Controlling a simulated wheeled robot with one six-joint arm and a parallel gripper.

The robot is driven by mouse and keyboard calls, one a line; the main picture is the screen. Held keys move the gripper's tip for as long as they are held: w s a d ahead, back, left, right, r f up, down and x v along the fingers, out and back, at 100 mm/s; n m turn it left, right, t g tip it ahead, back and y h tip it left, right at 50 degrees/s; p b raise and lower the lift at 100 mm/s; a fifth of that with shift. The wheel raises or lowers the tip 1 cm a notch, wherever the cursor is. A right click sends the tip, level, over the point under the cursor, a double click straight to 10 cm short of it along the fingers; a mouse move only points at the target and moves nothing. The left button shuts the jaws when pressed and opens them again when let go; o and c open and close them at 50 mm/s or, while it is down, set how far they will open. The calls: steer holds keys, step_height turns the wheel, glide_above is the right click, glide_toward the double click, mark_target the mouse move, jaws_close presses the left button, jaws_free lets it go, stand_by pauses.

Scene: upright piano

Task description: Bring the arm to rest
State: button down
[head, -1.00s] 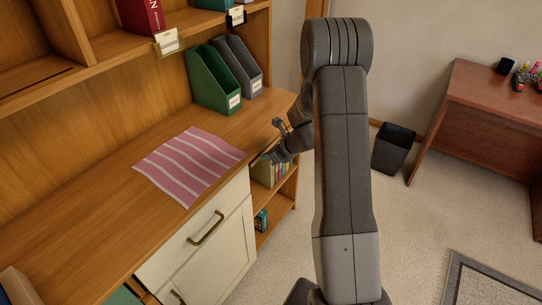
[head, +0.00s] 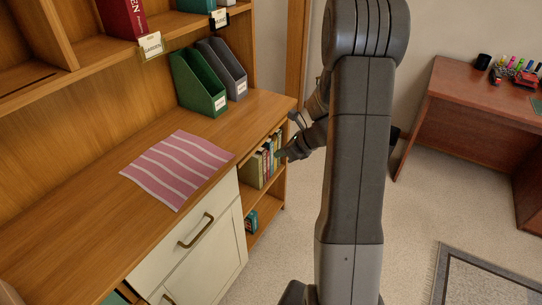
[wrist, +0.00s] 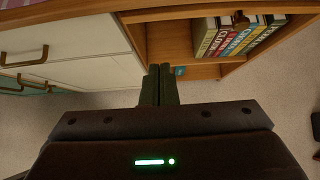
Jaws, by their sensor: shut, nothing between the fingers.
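My gripper (head: 282,154) is in front of the open shelves at the right end of the wooden cabinet, clear of the counter edge. Its fingers also show in the wrist view (wrist: 160,84), side by side and together, with nothing between them. My arm stands large in the middle of the head view and hides part of the wall and floor behind it.
A pink striped cloth (head: 178,168) lies on the counter (head: 75,235). Green (head: 198,85) and grey (head: 228,68) file holders stand at its back. Books (wrist: 238,36) fill a shelf near my gripper. A desk (head: 490,110) stands right, with open carpet between.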

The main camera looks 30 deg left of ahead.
steer(key=shift+d+r, duration=0.4)
steer(key=shift+d, duration=0.05)
glide_toward(249, 158)
steer(key=d+f+x, duration=0.1)
steer(key=x, duration=0.5)
steer(key=shift+w+a+r, duration=0.15)
steer(key=shift+a+r, duration=0.1)
steer(key=shift+a, duration=0.3)
steer(key=shift+r, duration=0.1)
